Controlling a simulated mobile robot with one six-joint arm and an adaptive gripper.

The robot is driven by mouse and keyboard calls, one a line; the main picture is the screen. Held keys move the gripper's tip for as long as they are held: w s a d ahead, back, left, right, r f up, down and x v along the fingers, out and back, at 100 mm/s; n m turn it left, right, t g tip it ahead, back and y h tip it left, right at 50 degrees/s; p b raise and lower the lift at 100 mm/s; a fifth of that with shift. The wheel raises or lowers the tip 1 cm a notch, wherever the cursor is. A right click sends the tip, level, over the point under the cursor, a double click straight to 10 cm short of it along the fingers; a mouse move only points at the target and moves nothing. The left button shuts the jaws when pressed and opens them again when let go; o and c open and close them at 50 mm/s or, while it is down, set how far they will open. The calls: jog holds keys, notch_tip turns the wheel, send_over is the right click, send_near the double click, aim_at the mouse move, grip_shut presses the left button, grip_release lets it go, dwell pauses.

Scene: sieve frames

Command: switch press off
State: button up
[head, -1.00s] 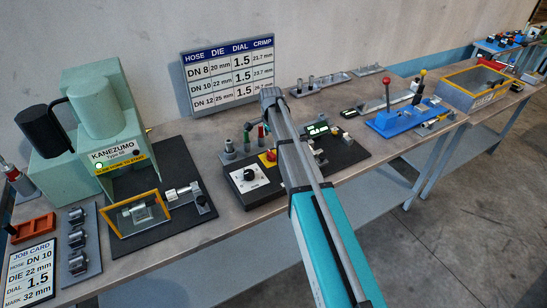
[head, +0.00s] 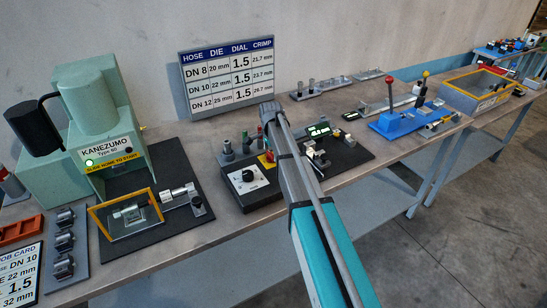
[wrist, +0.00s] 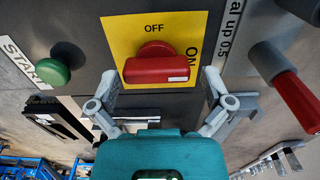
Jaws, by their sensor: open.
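The press switch is a red rotary handle (wrist: 156,68) on a yellow plate (wrist: 118,35) in the wrist view. The plate reads OFF above the handle and ON to its right. The handle lies crosswise, its white mark at the right end, towards ON. In the head view the red and yellow switch (head: 268,158) shows partly beside my arm. My gripper (wrist: 160,85) is open in the wrist view, one fingertip on each side of the handle; contact cannot be told. My arm hides the gripper in the head view. The green press (head: 100,120) has a lit green lamp.
A green START button (wrist: 52,72) is left of the switch, and a red-handled lever (wrist: 298,100) is close on the right. A black dial box (head: 250,185) stands beside my arm in the head view. The bench front (head: 230,228) is bare.

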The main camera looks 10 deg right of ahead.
jog(key=shift+f, duration=0.15)
jog(key=c, duration=0.8)
jog(key=shift+d, duration=0.35)
jog(key=shift+c, duration=0.6)
jog(key=shift+a, duration=0.3)
